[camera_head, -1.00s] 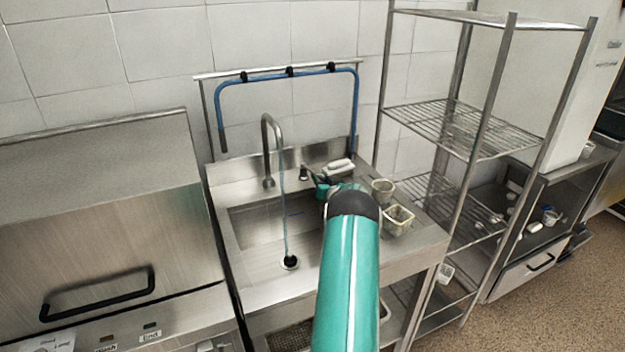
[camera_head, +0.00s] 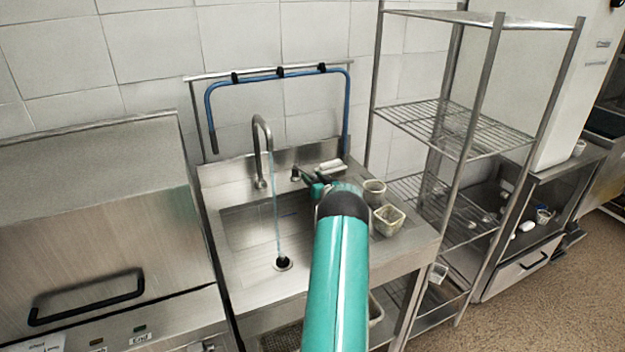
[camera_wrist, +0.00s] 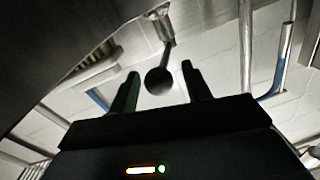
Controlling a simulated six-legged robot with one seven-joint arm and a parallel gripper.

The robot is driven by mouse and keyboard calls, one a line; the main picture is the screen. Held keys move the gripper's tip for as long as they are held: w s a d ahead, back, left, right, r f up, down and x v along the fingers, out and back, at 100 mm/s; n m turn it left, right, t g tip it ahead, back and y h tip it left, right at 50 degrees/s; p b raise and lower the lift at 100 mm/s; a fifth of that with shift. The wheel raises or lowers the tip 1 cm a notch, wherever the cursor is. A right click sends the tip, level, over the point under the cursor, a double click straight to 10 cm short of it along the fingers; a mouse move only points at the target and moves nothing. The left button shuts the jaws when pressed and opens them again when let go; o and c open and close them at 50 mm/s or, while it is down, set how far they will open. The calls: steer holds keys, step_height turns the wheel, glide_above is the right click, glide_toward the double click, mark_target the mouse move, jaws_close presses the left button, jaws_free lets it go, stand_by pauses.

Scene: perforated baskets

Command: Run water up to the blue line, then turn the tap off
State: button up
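The steel sink (camera_head: 245,275) stands against the tiled wall. Its curved tap (camera_head: 258,150) runs a thin stream of water (camera_head: 276,222) down to the black drain (camera_head: 283,263). A faint blue mark (camera_head: 289,213) shows on the basin's back wall; I cannot make out a water level. My gripper (camera_head: 310,184) is at the back of the sink, right of the spout, partly hidden by my arm. In the wrist view my gripper's fingers (camera_wrist: 162,82) are apart, with the tap lever's round dark knob (camera_wrist: 158,80) between or just beyond their tips. Gaps show on both sides.
Two small perforated baskets (camera_head: 388,219) (camera_head: 374,190) and a white object (camera_head: 331,166) sit on the sink's right and rear rim. A blue hose (camera_head: 280,75) hangs on a rail above. A wire shelf rack (camera_head: 465,130) stands close on the right.

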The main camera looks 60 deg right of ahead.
steer(key=shift+s+a+f, duration=0.1)
steer(key=shift+s+f, duration=0.05)
steer(key=v, duration=1.3)
steer(key=shift+s+a, duration=0.1)
steer(key=shift+s, duration=0.15)
steer(key=shift+w, duration=0.1)
